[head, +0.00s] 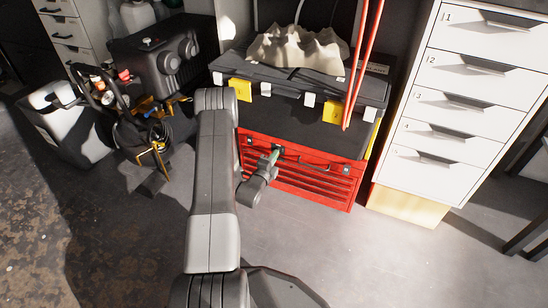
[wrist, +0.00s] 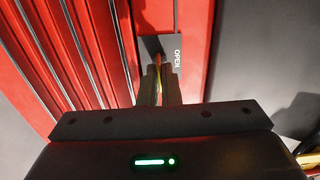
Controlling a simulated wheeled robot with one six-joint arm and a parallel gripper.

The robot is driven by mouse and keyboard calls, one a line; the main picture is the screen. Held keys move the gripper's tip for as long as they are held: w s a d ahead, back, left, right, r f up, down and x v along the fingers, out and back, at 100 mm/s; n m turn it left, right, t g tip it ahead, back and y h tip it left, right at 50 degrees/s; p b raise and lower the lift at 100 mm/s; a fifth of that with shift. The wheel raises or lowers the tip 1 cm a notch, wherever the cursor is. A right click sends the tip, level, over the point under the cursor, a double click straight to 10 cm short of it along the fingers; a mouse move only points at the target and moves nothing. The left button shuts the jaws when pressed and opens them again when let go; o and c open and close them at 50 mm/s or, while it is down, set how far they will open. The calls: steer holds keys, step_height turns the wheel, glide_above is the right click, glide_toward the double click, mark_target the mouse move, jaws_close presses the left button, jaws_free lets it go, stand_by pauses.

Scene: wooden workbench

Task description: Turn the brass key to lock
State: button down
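The red toolbox (head: 315,186) stands on the floor below a black case, and its ribbed drawer fronts (wrist: 75,50) fill the left of the wrist view. My gripper (head: 274,154) reaches the upper left of its front. In the wrist view my gripper (wrist: 160,78) has its two fingers close together around a thin brass-coloured strip, the brass key (wrist: 159,60). The key is mostly hidden between the fingers. Beside it is a dark plate (wrist: 177,60) marked "OPEN". The keyhole is hidden, and the key's exact angle cannot be told.
A black case with yellow latches (head: 290,98) sits above the toolbox, carrying a pale jagged object (head: 298,48). A white numbered drawer cabinet (head: 470,100) stands at the right. A tool bag (head: 140,125) and a white container (head: 65,125) are at the left. Floor in front is clear.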

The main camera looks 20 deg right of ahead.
steer(key=shift+f, duration=0.1)
stand_by(0.4)
steer(key=c, duration=1.6)
jaws_free()
steer(key=shift+a, duration=0.1)
steer(key=shift+c, duration=0.2)
steer(key=p+v, duration=0.4)
steer(key=v, duration=1)
steer(key=shift+w, duration=0.1)
steer(key=b+x, duration=0.4)
steer(key=x, duration=1)
